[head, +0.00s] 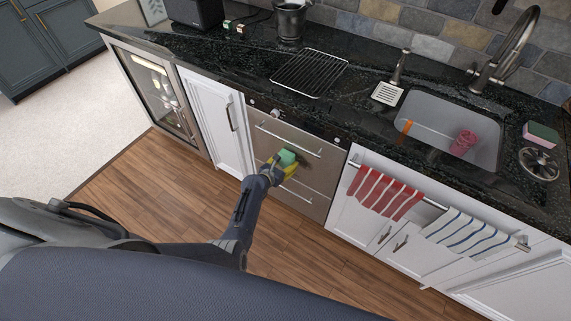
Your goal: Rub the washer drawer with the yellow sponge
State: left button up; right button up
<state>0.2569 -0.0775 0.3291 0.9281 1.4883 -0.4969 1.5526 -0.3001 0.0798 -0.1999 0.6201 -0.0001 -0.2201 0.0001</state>
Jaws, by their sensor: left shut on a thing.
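The washer drawer (310,143) is a steel-fronted unit with two bar handles, set under the black counter. My left gripper (276,165) is in front of it, between the upper and lower handles. It is shut on the yellow sponge (290,168), which has a green face (287,157). The sponge is at the drawer front; I cannot tell whether it touches it. A dark smudge shows on the steel near the sponge. My right gripper is not in view.
White cabinets flank the washer, with a red striped towel (384,192) and a blue striped towel (468,232) hanging at right. A sink (450,113) with a red cup (464,143), a rack (309,73) and another green-pink sponge (541,133) are on the counter. The wood floor (150,185) is clear.

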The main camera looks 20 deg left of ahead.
pick_arm(q)
jog(key=shift+w+d, duration=0.1)
jog(key=shift+w, duration=0.35)
jog(key=shift+d, duration=0.1)
jog(key=d, duration=0.1)
jog(key=s+d, duration=0.1)
jog(key=d, duration=0.1)
jog(key=shift+d, duration=0.25)
dwell(0.3)
jog(key=shift+d, duration=0.15)
